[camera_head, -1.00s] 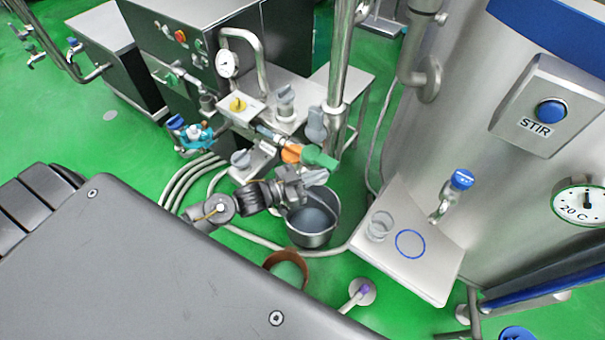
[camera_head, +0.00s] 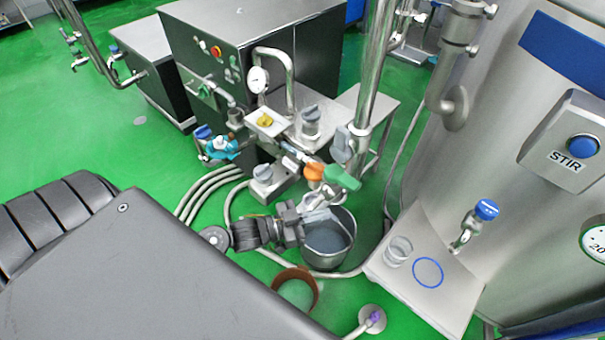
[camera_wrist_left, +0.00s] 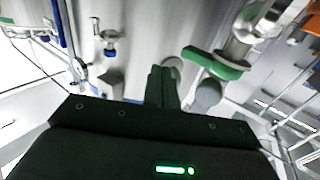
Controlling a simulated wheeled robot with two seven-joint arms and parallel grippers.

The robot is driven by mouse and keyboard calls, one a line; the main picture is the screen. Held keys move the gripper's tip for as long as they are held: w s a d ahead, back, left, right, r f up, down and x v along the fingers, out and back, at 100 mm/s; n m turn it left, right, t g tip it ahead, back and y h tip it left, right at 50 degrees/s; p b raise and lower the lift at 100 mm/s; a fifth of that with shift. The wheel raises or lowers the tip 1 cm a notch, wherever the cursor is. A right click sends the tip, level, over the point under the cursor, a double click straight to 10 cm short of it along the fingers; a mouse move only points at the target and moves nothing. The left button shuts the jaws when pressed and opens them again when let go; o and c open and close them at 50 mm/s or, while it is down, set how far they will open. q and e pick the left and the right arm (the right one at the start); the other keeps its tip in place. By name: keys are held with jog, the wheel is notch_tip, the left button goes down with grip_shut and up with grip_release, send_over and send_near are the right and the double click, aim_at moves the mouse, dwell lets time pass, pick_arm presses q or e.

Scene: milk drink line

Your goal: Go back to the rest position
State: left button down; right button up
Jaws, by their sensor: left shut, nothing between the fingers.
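My left gripper (camera_head: 318,215) shows in the middle of the head view, above the rim of a steel bucket (camera_head: 330,262). Its fingers (camera_wrist_left: 162,88) are shut together with nothing between them in the left wrist view. A green valve handle (camera_head: 343,177) with an orange part (camera_head: 314,171) is just beyond the gripper in the head view. The green handle also shows right of the fingers in the left wrist view (camera_wrist_left: 215,65). My right gripper is in neither view.
A steel tank with a STIR button (camera_head: 583,147) stands at right. Its shelf (camera_head: 440,305) holds a clear glass (camera_head: 398,251) beside a blue ring, under a blue-topped tap (camera_head: 486,210). A brown-rimmed pot (camera_head: 300,278) is on the green floor. Hoses (camera_head: 208,180) run at left.

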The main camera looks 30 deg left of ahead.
pick_arm(q)
jog(key=s, duration=0.2)
jog(key=s+a+b, duration=0.1)
jog(key=s, duration=0.2)
jog(key=shift+s+f, duration=0.1)
jog(key=shift+s, duration=0.1)
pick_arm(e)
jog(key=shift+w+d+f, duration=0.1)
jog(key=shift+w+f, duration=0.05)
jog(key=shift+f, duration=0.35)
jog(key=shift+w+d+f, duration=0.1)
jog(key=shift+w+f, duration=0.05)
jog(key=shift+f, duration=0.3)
